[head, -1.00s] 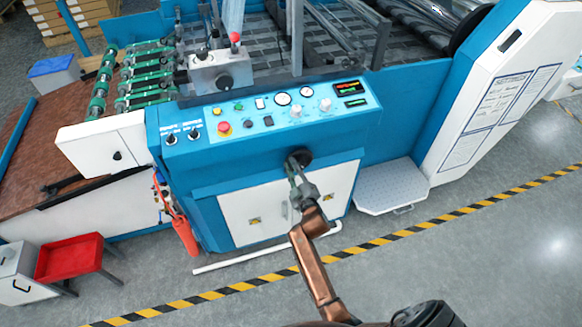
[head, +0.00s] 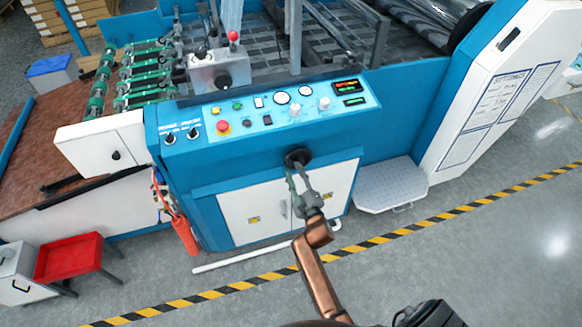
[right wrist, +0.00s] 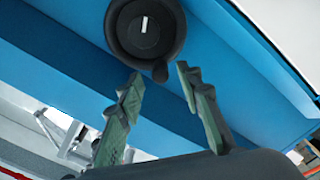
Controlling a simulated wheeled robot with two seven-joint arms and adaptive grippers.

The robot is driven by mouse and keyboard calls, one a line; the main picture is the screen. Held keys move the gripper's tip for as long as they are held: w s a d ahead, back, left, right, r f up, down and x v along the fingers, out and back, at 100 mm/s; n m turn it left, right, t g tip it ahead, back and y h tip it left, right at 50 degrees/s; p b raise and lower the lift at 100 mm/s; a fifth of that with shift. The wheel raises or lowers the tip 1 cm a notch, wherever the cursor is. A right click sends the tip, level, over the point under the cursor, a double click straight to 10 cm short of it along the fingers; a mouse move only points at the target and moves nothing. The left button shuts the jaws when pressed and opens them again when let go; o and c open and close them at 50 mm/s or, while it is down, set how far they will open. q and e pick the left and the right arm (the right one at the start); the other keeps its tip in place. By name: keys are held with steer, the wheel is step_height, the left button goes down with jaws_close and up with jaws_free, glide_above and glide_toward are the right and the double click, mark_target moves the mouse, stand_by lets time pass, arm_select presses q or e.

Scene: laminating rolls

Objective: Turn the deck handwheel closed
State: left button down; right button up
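The black handwheel (head: 298,158) sits on the blue front of the machine, below the control panel. In the right wrist view the handwheel (right wrist: 147,30) is round, with a white mark at its hub and a small knob (right wrist: 160,71) at its lower rim. My right gripper (head: 300,180) is just below and in front of the handwheel. In the right wrist view its two green fingers (right wrist: 158,85) are spread apart, with nothing between them. The knob lies just above the gap between the fingertips. Whether a finger touches it, I cannot tell. My left gripper is not in view.
The control panel (head: 270,112) with buttons and gauges is above the handwheel. White cabinet doors (head: 255,215) are below it. A grey step plate (head: 392,185) stands to the right, and a red extinguisher (head: 185,235) to the left. The floor in front is clear.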

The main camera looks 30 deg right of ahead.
steer(key=shift+v, duration=1.75)
